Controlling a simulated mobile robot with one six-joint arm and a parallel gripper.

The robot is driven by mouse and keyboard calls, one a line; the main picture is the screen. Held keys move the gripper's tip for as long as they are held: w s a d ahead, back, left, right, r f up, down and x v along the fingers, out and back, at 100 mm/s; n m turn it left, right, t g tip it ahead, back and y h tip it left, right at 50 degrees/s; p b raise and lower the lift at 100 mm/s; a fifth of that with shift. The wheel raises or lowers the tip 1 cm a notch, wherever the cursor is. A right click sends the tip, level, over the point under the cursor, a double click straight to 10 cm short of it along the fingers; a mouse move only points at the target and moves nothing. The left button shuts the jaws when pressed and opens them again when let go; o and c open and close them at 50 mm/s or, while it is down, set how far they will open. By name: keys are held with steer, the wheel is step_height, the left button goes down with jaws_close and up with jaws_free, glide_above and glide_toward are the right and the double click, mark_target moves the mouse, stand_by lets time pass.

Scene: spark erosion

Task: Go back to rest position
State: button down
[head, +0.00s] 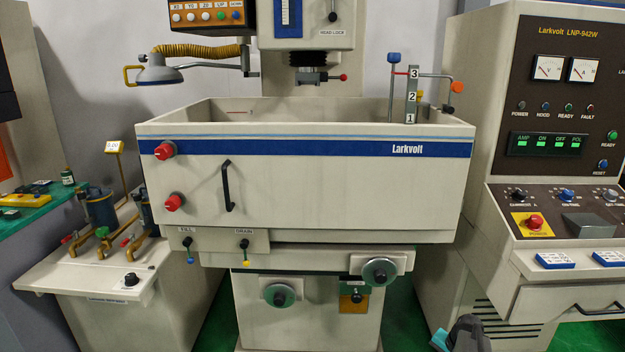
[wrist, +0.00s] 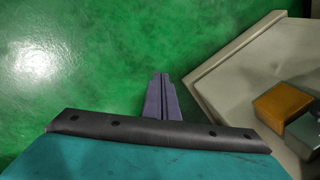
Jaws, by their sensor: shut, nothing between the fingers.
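My gripper (wrist: 161,76) shows in the wrist view as two slim purple-grey fingers pressed together, with nothing between them. It points over bare green floor (wrist: 90,60), beside a beige machine part (wrist: 232,80) on the right, and appears apart from it. In the head view, a grey and teal piece that looks like part of my arm shows at the bottom edge, right of centre, in front of the machines. The fingertips cannot be made out there.
The beige Larkvolt tank (head: 320,190) fills the middle of the head view, with handwheels (head: 380,271) below. A control console (head: 560,120) stands at the right. Orange (wrist: 283,102) and grey blocks are near the wrist.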

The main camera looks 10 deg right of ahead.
steer(key=s+a+f+n+g, duration=0.15)
steer(key=s+a+f, duration=0.25)
steer(key=a, duration=0.5)
steer(key=s+a+f+n+g, duration=0.1)
steer(key=s+a+f+n, duration=0.1)
steer(key=s+a+f, duration=0.45)
steer(key=s+a+f+n+g, duration=0.2)
steer(key=s+a, duration=0.1)
steer(key=a, duration=0.8)
steer(key=s+a+f+n+g, duration=0.1)
steer(key=s+a+n, duration=0.1)
steer(key=s, duration=0.8)
steer(key=s+a+f+n+g+h, duration=0.1)
steer(key=s+a+n+g, duration=0.1)
steer(key=s, duration=0.9)
steer(key=shift+a+n, duration=0.75)
steer(key=shift+a, duration=0.3)
